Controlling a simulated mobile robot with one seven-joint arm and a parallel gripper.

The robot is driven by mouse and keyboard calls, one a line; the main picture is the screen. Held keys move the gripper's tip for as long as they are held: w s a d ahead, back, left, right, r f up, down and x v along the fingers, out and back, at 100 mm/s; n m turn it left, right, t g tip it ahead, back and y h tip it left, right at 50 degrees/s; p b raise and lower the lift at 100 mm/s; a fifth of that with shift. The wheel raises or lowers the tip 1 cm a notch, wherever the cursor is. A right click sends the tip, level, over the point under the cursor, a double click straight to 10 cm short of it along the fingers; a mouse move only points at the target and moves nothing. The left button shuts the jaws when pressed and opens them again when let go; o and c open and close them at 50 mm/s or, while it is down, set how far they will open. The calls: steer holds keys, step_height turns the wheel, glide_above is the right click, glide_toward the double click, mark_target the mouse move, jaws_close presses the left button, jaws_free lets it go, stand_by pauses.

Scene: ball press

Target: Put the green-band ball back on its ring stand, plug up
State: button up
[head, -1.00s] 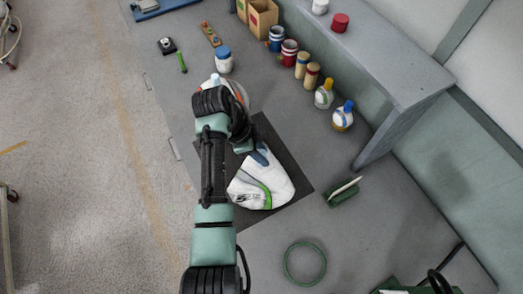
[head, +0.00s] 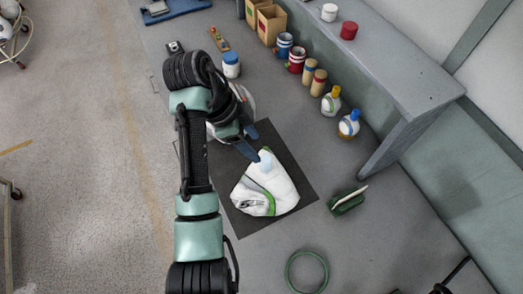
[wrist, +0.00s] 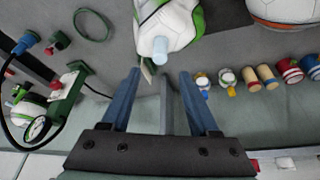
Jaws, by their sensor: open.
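The green-band ball (head: 278,196) is white and slack-looking and lies on a dark mat (head: 292,153). Its pale blue plug (head: 265,160) shows on the side toward my gripper. In the wrist view the ball (wrist: 180,22) is at the top centre, with the plug (wrist: 155,38) pointing down the picture toward the fingers. My gripper (head: 254,143) is open and empty, just beyond the plug's end in the head view. In the wrist view both fingers of the gripper (wrist: 158,74) are apart with nothing between them. A green ring (head: 305,251) lies empty in front of the mat.
A green brush (head: 347,202) lies right of the mat. A second ball with an orange band (wrist: 285,10) is partly hidden behind my arm in the head view. Bottles, jars and cans line the shelf's (head: 405,85) foot. The surface between mat and ring is clear.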

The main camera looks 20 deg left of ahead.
steer(key=shift+p+v, duration=0.9)
steer(key=shift+v, duration=0.9)
steer(key=shift+w+d, duration=0.1)
steer(key=w+d+r+n+t+y, duration=0.2)
steer(key=w+r+t, duration=0.2)
steer(key=w+r, duration=0.35)
steer(key=w+d+r+n+t+y, duration=0.1)
steer(key=w+d+r+t, duration=0.15)
steer(key=r, duration=0.45)
steer(key=w+d+r+n+t, duration=0.2)
steer(key=r+t, duration=0.2)
steer(key=r, duration=0.4)
steer(key=w+d+r+n+t+y, duration=0.1)
steer(key=w+d+r+t, duration=0.15)
steer(key=r, duration=0.45)
steer(key=s+d+r+n+t, duration=0.2)
steer(key=s+r, duration=0.4)
steer(key=r, duration=0.3)
steer(key=s+d+r+n+t, duration=0.2)
steer(key=s+d+r+t, duration=0.2)
steer(key=s+r+t, duration=0.2)
steer(key=s+d+r+n+t, duration=0.2)
steer(key=s+d+r+t, duration=0.1)
steer(key=r, duration=0.8)
steer(key=s+t, duration=0.1)
steer(key=s, duration=0.1)
steer(key=shift+s+r+h, duration=0.3)
steer(key=shift+s, duration=0.1)
steer(key=shift+d, duration=0.1)
